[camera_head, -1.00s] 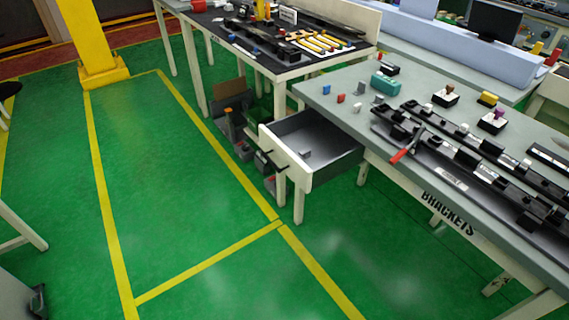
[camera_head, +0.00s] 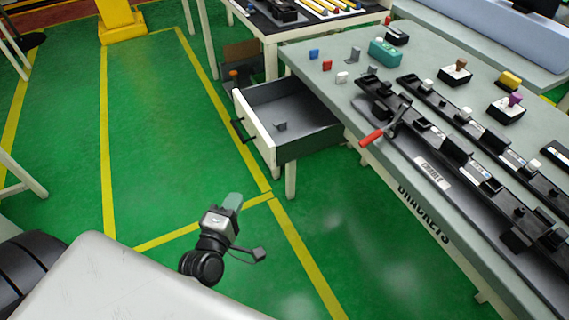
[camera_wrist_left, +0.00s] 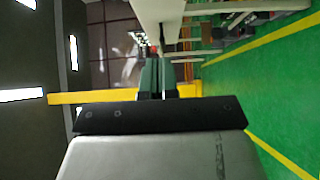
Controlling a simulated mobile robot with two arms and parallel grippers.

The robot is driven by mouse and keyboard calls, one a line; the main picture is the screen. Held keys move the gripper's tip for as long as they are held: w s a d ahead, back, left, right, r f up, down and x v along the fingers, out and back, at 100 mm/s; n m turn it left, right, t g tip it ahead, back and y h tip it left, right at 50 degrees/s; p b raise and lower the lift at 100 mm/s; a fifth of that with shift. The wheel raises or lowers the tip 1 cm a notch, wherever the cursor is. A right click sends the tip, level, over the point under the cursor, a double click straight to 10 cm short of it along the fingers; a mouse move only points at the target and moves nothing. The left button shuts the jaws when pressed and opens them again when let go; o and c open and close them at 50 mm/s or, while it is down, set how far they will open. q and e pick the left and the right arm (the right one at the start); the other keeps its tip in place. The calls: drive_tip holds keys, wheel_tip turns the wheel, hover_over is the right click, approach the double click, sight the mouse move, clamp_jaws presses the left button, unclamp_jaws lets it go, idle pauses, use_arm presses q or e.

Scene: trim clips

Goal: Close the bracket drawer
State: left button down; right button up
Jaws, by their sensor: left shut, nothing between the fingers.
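The bracket drawer (camera_head: 256,134) is pulled out from under the left end of the grey-topped bench, with a pale front, dark grey inside and a black handle (camera_head: 238,130) on its front. A small grey bracket (camera_head: 280,126) lies in it. My left gripper (camera_head: 233,202) is low over the green floor, in front of and below the drawer in the picture, apart from it. Its greenish fingers are together and empty, and show in the left wrist view (camera_wrist_left: 157,76). My right gripper is not in view.
The bench top (camera_head: 330,95) holds small coloured blocks, a teal box (camera_head: 385,52), black trim rails and a red-handled tool (camera_head: 372,138). A white bench leg (camera_head: 291,178) stands beside the drawer. The floor (camera_head: 150,140) left of the drawer is clear.

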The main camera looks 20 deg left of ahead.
use_arm(q)
approach(268, 157)
drive_tip(key=w+a, duration=0.3)
drive_tip(key=w+d, duration=0.1)
drive_tip(key=w+p, duration=0.1)
drive_tip(key=w, duration=0.1)
drive_tip(key=shift+d+r, duration=0.2)
drive_tip(key=shift+d, duration=0.2)
drive_tip(key=shift+w+d, duration=0.25)
drive_tip(key=shift+d, duration=0.05)
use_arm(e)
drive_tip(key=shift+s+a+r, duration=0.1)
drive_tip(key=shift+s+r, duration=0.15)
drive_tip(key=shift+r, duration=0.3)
